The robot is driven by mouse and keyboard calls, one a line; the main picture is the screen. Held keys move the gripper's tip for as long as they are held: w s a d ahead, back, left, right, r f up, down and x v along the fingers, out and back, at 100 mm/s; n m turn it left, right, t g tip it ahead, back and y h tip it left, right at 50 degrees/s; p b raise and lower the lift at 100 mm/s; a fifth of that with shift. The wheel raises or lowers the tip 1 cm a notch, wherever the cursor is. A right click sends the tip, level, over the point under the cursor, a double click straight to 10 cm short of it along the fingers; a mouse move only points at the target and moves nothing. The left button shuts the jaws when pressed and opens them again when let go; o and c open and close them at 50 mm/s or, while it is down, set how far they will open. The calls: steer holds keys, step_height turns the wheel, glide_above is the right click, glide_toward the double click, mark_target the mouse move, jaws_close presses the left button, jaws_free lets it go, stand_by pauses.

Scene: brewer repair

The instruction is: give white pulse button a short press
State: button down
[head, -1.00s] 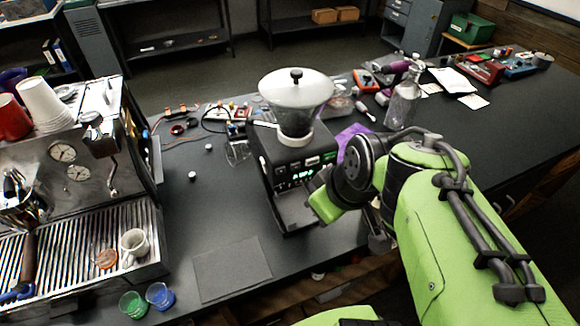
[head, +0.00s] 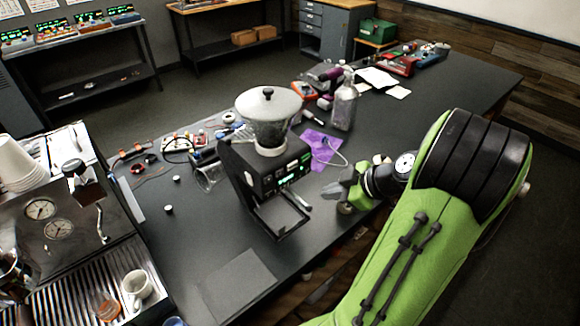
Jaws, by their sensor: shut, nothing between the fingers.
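The black grinder (head: 243,165) with a clear hopper and pale lid stands on the dark bench in the head view. Its front panel (head: 293,171) faces my arm and shows lit green displays and small controls. The white pulse button is too small to single out on the panel. My gripper (head: 338,193) is shut and empty, to the right of the grinder's front. A gap of bench shows between it and the panel, so they look apart.
An espresso machine (head: 75,225) stands at the left with a white cup (head: 137,286) on its tray. A grey mat (head: 236,284) lies on clear bench in front of the grinder.

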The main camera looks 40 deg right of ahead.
mark_target(292, 166)
steer(key=w+p, duration=0.1)
steer(key=w, duration=0.7)
steer(key=shift+w+a+p, duration=0.25)
steer(key=shift+w+p, duration=0.05)
steer(key=shift+w, duration=0.1)
steer(key=shift+w, duration=0.1)
stand_by(1.6)
steer(key=shift+w, duration=0.3)
steer(key=shift+w+b, duration=0.35)
stand_by(1.4)
stand_by(1.3)
steer(key=shift+s+b, duration=0.5)
steer(key=shift+s, duration=0.25)
steer(key=shift+s, duration=0.1)
